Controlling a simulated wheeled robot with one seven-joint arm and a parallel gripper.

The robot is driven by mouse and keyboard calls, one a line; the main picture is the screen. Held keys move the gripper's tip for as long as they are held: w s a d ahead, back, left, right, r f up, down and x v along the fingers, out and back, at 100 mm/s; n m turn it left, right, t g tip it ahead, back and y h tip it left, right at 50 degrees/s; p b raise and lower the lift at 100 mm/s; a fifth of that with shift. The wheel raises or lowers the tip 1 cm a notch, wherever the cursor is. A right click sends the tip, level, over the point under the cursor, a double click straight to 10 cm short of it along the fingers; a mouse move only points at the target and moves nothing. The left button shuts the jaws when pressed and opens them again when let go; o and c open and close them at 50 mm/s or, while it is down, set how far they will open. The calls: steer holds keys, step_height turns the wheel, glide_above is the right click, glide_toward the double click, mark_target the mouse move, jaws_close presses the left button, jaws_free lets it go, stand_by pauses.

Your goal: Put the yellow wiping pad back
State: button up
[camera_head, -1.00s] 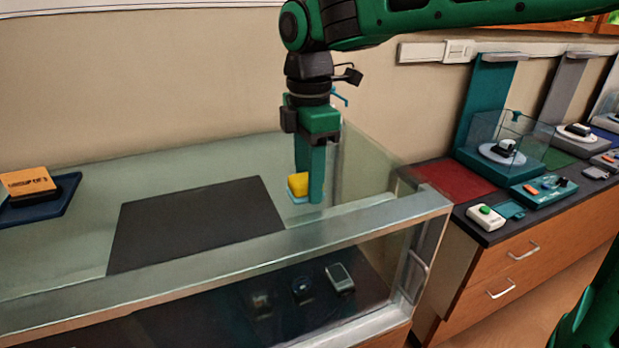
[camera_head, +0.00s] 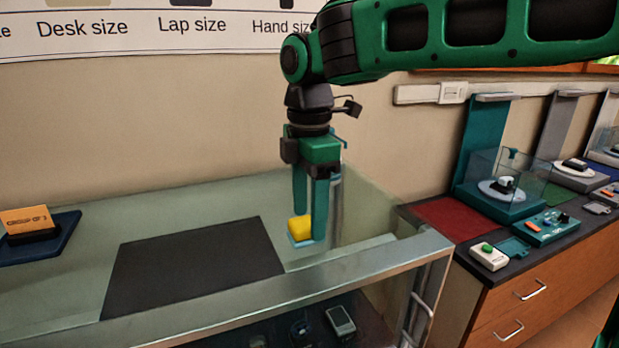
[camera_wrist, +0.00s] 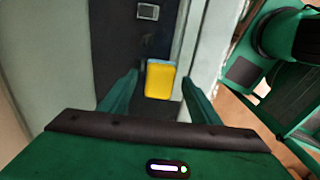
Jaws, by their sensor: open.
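The yellow wiping pad (camera_head: 300,226) has a light blue layer beneath it. In the head view it sits at the fingertips of my gripper (camera_head: 309,225), right of the dark mat (camera_head: 192,265) on the glass case. The wrist view shows the pad (camera_wrist: 159,83) between the two open fingers of my gripper (camera_wrist: 162,86). There is a clear gap to the left finger; the pad lies close to the right one, and I cannot tell if they touch. I cannot tell from the frames whether the pad rests on the glass.
A blue tray (camera_head: 62,246) with an orange-topped block (camera_head: 27,218) lies at the far left. A side counter at right holds a red mat (camera_head: 450,216), a white box with a green button (camera_head: 489,256) and a teal panel (camera_head: 546,226). Devices (camera_head: 340,319) show inside the case.

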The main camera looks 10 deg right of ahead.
mark_target(309, 220)
step_height(309, 220, up, 10)
steer(key=shift+f, duration=0.15)
stand_by(0.4)
